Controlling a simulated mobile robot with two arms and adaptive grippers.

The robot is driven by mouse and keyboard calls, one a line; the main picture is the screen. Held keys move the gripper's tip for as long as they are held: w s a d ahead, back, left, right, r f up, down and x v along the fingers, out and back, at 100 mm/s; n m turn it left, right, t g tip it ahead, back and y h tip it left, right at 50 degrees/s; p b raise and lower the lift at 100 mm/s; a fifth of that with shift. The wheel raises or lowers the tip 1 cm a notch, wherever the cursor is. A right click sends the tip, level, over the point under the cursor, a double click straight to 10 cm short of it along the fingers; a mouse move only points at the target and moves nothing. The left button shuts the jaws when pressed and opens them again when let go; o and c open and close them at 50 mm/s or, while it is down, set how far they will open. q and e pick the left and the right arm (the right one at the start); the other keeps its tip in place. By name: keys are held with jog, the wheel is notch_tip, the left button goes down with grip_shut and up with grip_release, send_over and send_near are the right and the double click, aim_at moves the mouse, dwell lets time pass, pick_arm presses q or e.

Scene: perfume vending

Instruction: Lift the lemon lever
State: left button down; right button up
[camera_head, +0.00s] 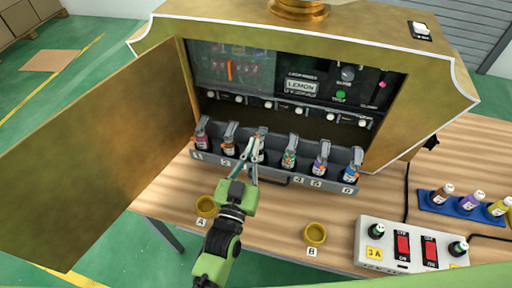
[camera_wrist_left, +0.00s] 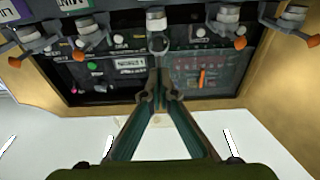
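A row of bottles with grey levers stands in a grey numbered rack (camera_head: 334,183) inside the open machine. The third bottle from the left has a lever (camera_head: 261,132), also at the top middle of the left wrist view (camera_wrist_left: 157,43); which lever is lemon I cannot read from the bottles. A display (camera_head: 301,86) reads LEMON. My left gripper (camera_head: 255,152) reaches up to the third lever. In the left wrist view its fingertips (camera_wrist_left: 158,96) are close together around the lever's end, whose orange tip is hidden. My right gripper is not in view.
The gold door (camera_head: 95,150) stands open at left. Gold rings A (camera_head: 206,206) and B (camera_head: 316,234) lie on the wooden table. A white switch box (camera_head: 412,245) and a blue bottle holder (camera_head: 466,208) are at right. Neighbouring levers stand close on both sides.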

pick_arm(q)
jog(key=shift+w+d+r+p, duration=0.15)
jog(key=shift+w+r+p, duration=0.3)
jog(key=shift+r+p, duration=0.2)
jog(key=shift+r, duration=0.1)
jog(key=shift+w+d+r+p, duration=0.15)
jog(key=shift+w+r+p, duration=0.3)
jog(key=shift+w+r, duration=0.05)
dwell(0.5)
